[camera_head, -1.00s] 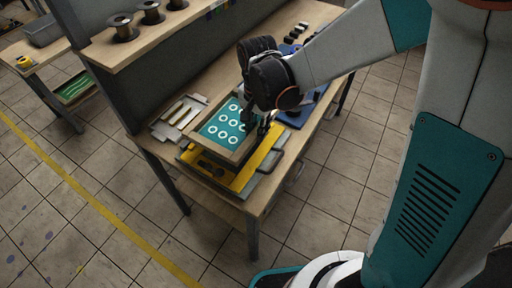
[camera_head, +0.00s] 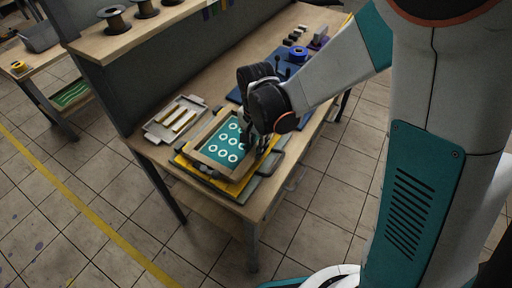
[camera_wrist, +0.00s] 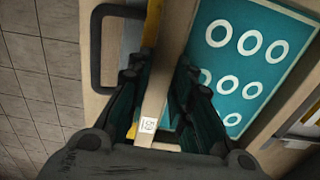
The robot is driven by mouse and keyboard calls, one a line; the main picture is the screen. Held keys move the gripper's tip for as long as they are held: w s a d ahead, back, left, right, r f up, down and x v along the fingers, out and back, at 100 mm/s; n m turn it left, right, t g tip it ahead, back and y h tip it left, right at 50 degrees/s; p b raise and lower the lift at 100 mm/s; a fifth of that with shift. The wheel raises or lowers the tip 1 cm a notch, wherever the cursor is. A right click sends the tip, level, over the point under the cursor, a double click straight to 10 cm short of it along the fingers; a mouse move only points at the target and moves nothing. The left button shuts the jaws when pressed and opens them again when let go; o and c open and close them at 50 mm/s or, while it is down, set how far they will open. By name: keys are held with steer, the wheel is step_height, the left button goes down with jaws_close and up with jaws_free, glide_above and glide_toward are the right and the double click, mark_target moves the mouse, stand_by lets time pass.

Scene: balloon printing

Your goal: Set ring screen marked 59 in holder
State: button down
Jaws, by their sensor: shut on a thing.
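The ring screen is a pale wooden frame (camera_head: 196,152) around a teal sheet with several white rings (camera_head: 222,140). In the wrist view its teal sheet (camera_wrist: 245,50) lies right of my fingers. My gripper (camera_head: 258,145) is shut on the frame's right side rail; in the wrist view the fingers (camera_wrist: 162,70) straddle that rail. A small white label (camera_wrist: 148,124) sits on the rail, turned sideways, too small to read surely. The yellow-and-grey holder (camera_head: 246,185) lies directly below the frame. Whether the frame fully touches it, I cannot tell.
A dark handle (camera_wrist: 105,60) stands out at the holder's edge. A grey tray (camera_head: 166,130) with pale strips lies left of the screen. A blue mat (camera_head: 288,68) and a blue roll (camera_head: 298,54) are further back. Dark spools (camera_head: 114,18) stand on the shelf.

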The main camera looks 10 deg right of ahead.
steer(key=shift+f+b, duration=0.45)
steer(key=c, duration=1.4)
jaws_free()
steer(key=shift+r, duration=0.1)
step_height(320, 180, up, 13)
steer(key=p, duration=0.4)
